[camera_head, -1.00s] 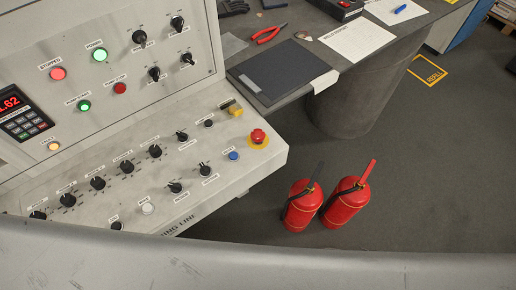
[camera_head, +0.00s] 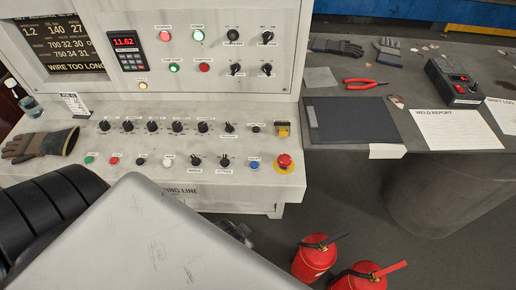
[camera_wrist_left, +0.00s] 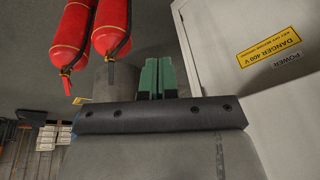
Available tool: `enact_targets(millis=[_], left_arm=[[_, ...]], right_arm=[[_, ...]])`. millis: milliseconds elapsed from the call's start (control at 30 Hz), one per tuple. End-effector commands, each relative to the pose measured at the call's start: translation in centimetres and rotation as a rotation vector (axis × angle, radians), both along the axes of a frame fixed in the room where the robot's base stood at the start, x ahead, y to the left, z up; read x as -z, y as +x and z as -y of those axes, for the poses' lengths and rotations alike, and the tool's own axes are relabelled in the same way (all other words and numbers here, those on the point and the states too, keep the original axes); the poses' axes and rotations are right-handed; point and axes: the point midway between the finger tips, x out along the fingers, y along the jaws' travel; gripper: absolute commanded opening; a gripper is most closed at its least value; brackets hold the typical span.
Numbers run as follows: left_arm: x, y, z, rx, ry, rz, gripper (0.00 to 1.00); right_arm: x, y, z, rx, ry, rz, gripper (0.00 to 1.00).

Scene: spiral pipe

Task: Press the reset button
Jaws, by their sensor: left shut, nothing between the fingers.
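The console's sloping panel (camera_head: 60,165) holds a row of knobs and buttons. A blue button (camera_head: 254,166) sits near its right end, just left of a red mushroom button (camera_head: 284,160) on a yellow ring. The small labels are too blurred to tell surely which button is marked reset. My left gripper (camera_wrist_left: 157,78) shows in the left wrist view with its green fingers shut and empty. It is beside the console's side wall (camera_wrist_left: 225,50), apart from the buttons. In the head view its fingers cannot be made out. My right gripper is not in view.
Two red fire extinguishers (camera_head: 314,258) (camera_head: 358,277) stand on the floor right of the console. A glove (camera_head: 40,145) lies on the panel's left. A dark table (camera_head: 440,70) at right holds pliers (camera_head: 365,82), papers and a control box (camera_head: 455,83). My grey arm covers the lower left.

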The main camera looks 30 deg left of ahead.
Motion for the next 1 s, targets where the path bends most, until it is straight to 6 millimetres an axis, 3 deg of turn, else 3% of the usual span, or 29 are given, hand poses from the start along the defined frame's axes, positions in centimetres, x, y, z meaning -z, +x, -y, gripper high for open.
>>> enact_targets(millis=[33, 100, 400, 600, 800, 900, 1000], left_arm=[[-2.5, 1.1, -0.5, 0.004, 0.022, 0.048, 0.00], [-5.6, 2.5, -1.3, 0.008, 0.058, 0.116, 0.00], [-18.2, 9.4, -5.6, 0.072, 0.313, 0.557, 0.00], [-27.0, 14.0, -6.9, 0.227, 0.550, 0.944, 0.00], [-34.9, 17.0, -4.6, 0.595, 0.837, 1.344, 0.00], [-36.5, 17.6, -2.6, 0.850, 0.960, 1.473, 0.00], [-36.6, 17.9, -0.8, 1.140, 1.064, 1.539, 0.00]], right_arm=[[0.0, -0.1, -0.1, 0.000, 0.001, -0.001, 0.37], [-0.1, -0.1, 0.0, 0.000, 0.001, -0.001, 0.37], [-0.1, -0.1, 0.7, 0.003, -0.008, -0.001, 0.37], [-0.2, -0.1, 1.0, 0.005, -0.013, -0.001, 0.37], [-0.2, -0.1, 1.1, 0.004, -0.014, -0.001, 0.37], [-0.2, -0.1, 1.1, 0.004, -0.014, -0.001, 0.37], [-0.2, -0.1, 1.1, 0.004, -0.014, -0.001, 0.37]])
